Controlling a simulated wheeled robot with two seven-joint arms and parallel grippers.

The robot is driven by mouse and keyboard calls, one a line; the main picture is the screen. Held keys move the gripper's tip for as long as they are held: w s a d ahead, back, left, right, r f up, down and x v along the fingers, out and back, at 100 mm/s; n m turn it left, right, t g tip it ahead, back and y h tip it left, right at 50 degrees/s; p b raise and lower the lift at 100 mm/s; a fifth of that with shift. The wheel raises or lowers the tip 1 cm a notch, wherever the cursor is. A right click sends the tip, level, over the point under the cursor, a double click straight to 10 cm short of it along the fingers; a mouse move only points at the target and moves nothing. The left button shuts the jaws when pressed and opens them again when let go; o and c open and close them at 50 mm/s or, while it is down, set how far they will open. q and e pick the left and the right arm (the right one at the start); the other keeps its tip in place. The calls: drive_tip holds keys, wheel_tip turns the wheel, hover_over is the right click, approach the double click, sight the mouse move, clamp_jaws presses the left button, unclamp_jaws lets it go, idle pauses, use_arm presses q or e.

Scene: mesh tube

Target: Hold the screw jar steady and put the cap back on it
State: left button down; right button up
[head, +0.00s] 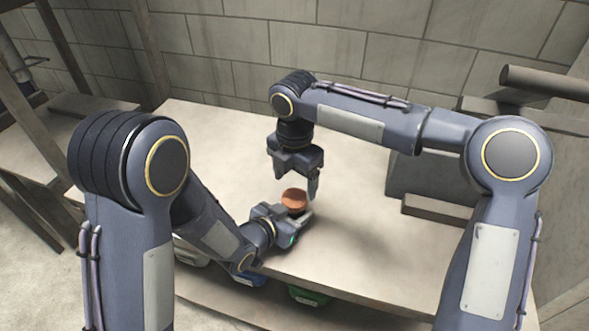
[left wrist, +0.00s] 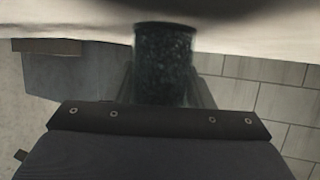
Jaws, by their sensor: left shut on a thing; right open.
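The orange-brown cap (head: 294,199) shows in the head view directly above my left gripper (head: 296,217). I cannot tell whether it is seated on the jar. The screw jar (left wrist: 163,65) is a dark, glassy cylinder in the left wrist view, between the fingers of my left gripper, which is shut on it. In the head view the jar is mostly hidden by the cap and the gripper. My right gripper (head: 300,190) points down from above, open, its fingers at either side of the cap. I cannot tell whether they touch it.
The pale table (head: 215,140) is mostly clear behind and to the left of the grippers. A grey block (head: 430,178) and a low ledge (head: 437,209) stand at the right.

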sight(295, 197)
drive_tip(key=shift+f, duration=2.5)
drive_tip(key=c, duration=1)
drive_tip(key=m, duration=0.6)
drive_tip(key=shift+m, duration=0.3)
drive_tip(key=o, duration=1.1)
drive_tip(key=shift+c, duration=0.2)
